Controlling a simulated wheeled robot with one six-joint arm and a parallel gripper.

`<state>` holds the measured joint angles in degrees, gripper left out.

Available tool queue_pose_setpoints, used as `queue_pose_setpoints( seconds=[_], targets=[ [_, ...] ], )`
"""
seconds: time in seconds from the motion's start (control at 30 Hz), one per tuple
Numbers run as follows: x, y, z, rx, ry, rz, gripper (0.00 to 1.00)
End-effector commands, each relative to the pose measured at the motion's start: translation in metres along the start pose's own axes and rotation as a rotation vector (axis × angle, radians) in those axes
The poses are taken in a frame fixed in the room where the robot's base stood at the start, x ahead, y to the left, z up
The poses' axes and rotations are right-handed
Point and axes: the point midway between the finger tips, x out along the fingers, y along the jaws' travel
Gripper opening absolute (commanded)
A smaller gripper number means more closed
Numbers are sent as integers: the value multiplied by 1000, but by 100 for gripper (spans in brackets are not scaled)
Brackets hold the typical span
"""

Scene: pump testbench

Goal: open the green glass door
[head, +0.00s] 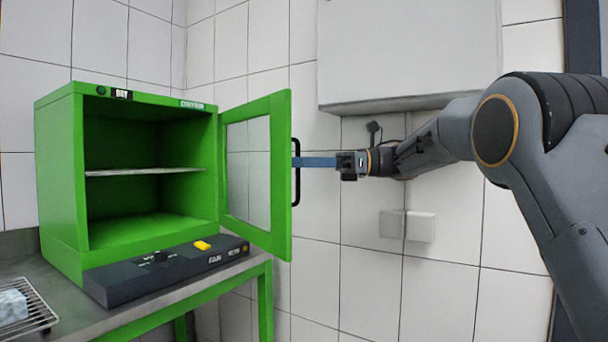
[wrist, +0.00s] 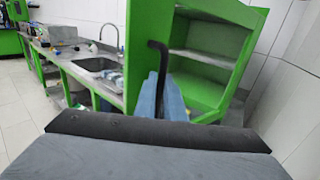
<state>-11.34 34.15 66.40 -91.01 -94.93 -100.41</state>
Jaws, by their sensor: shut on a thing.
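The green glass door (head: 282,180) of the green cabinet (head: 60,180) stands wide open, swung out to the right in the head view. Its pane (head: 248,172) is clear. A black bar handle (head: 296,172) is on the door's outer face. My gripper (head: 300,162) reaches in from the right with its blue fingers at the handle and is shut on it. In the wrist view the handle (wrist: 158,62) rises between the blue fingers. The cabinet's inside shows one wire shelf (head: 145,171) and is otherwise empty.
A dark control panel (head: 165,270) with a yellow switch lies below the cabinet opening. A wire rack (head: 40,312) with a pale item is on the bench at lower left. A white wall box (head: 410,50) hangs above my arm. The wrist view shows a sink (wrist: 100,66).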

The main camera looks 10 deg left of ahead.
Motion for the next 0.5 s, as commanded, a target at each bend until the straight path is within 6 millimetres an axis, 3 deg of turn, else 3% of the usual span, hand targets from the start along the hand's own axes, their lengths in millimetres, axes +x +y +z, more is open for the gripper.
queue_pose_setpoints(
  seconds=[0.5],
  targets=[
    [-9, -5, 5, -5, -7, -11, 0]
  ],
)
